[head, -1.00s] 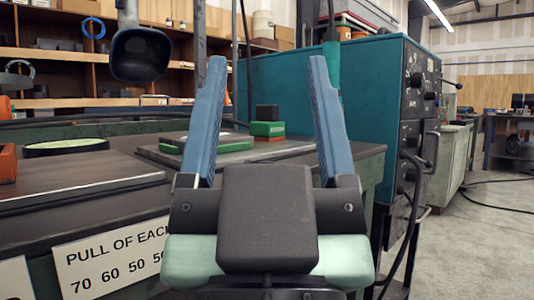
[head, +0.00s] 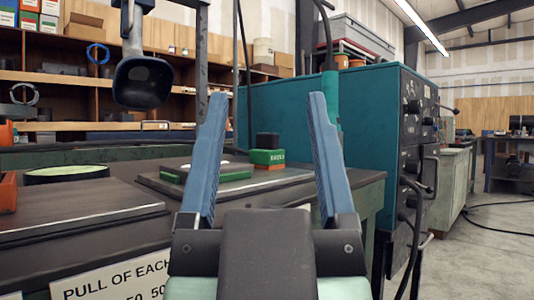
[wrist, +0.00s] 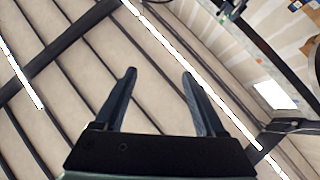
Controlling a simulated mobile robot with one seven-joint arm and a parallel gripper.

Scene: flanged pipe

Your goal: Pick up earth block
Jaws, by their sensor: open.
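My gripper (head: 267,98) is open and empty, its blue fingers pointing upward in the head view. It also shows in the wrist view (wrist: 159,74), with only the ceiling behind it. Between the fingers, farther off on a dark bench top, is a green block with pale lettering (head: 268,157). A small dark block (head: 267,140) sits on top of it. I cannot tell for certain which of them is the earth block. Nothing touches the fingers. The wrist view shows neither block.
A teal cabinet (head: 370,130) stands behind the bench at right. A dark lamp (head: 143,82) hangs at left. The floor (head: 490,240) at right is mostly clear.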

